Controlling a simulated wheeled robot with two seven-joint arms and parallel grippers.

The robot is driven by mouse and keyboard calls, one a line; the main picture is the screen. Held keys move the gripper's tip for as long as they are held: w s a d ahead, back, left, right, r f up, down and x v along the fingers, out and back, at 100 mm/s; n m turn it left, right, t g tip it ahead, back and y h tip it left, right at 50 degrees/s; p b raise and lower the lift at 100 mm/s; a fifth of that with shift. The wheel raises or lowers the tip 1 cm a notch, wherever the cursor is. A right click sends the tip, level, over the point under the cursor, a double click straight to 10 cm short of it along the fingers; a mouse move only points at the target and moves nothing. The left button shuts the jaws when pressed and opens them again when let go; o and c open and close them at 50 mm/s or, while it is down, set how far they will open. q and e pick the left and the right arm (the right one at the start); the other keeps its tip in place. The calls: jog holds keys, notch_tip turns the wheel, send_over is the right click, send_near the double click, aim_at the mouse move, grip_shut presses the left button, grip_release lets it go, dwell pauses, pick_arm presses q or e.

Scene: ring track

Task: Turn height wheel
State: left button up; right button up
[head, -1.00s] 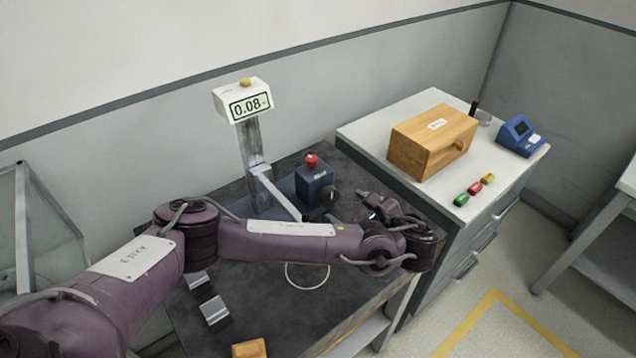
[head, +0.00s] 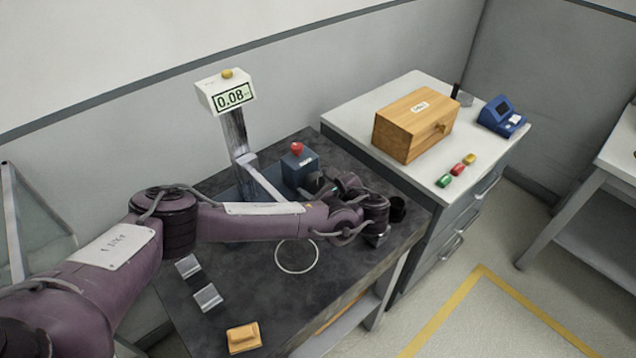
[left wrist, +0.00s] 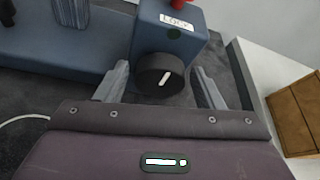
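The height wheel is a black knob (left wrist: 160,75) with a white mark on the front of a blue block (left wrist: 172,32). The block also shows in the head view (head: 299,166), with a red button (head: 297,148) on top; there my gripper and arm hide the wheel. My left gripper (head: 322,187) is close in front of the block. In the left wrist view its two fingers (left wrist: 162,85) are open, one on each side of the wheel, with visible gaps. A display (head: 232,96) on the post reads 0.08. My right gripper is not in view.
A wire ring (head: 297,257), small metal blocks (head: 208,298) and an orange block (head: 243,338) lie on the dark table. A white cabinet (head: 352,113) to the right bears a wooden box (head: 415,125), a blue device (head: 502,117) and several small coloured pieces.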

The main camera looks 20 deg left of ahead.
pick_arm(q)
jog(key=c, duration=0.7)
jog(key=shift+c, duration=0.2)
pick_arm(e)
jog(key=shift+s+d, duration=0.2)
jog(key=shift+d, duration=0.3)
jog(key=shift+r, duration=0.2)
pick_arm(q)
jog(key=shift+d+r+m+g+p, duration=0.1)
jog(key=shift+m+g+p, duration=0.3)
jog(key=shift+m+p, duration=0.2)
jog(key=shift+w+m+g+y, duration=0.15)
jog(key=shift+m+g+y, duration=0.15)
jog(key=shift+m, duration=0.2)
jog(key=shift+d+m+g+y+p, duration=0.1)
jog(key=shift+m+g+y+p, duration=0.2)
jog(key=shift+m, duration=0.3)
jog(key=shift+w+m+g+y, duration=0.15)
jog(key=shift+m+g+y, duration=0.25)
jog(key=shift+m, duration=0.2)
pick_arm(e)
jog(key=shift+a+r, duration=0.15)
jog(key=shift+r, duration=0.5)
